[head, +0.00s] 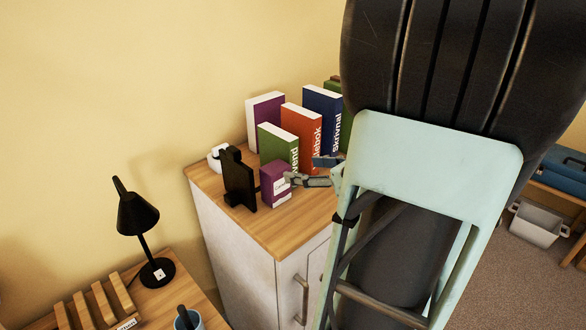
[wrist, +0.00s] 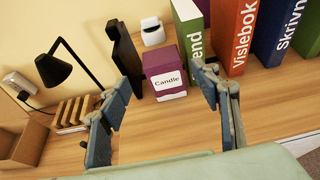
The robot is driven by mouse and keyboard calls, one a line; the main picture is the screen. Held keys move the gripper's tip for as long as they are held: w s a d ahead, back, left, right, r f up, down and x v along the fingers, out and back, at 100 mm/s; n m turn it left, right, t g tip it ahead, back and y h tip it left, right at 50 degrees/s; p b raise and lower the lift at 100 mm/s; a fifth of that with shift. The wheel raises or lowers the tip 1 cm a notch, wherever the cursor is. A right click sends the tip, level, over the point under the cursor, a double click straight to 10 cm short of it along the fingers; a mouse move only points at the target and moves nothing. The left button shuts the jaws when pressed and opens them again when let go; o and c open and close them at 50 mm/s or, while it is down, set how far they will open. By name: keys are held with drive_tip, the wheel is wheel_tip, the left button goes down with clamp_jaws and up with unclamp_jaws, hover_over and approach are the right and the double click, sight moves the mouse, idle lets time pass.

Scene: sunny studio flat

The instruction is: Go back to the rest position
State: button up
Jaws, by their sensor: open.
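My gripper (head: 304,170) is open over the top of a wooden cabinet (head: 274,235). In the wrist view its two fingers (wrist: 161,76) are spread wide with nothing held between them. A purple box labelled "Candle" (wrist: 165,79) stands upright on the cabinet, just ahead of the fingertips. It also shows in the head view (head: 273,187), close to the fingers. I cannot tell whether a finger touches it. My arm fills the right half of the head view and hides part of the cabinet.
Upright books, green (head: 272,140), orange (head: 299,130) and blue (head: 321,112), stand behind the box. A black upright object (head: 238,180) and a small white object (head: 215,155) are to its left. A black lamp (head: 138,214) stands lower left. A grey bin (head: 537,224) is at right.

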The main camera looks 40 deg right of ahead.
drive_tip(key=shift+v, duration=1.05)
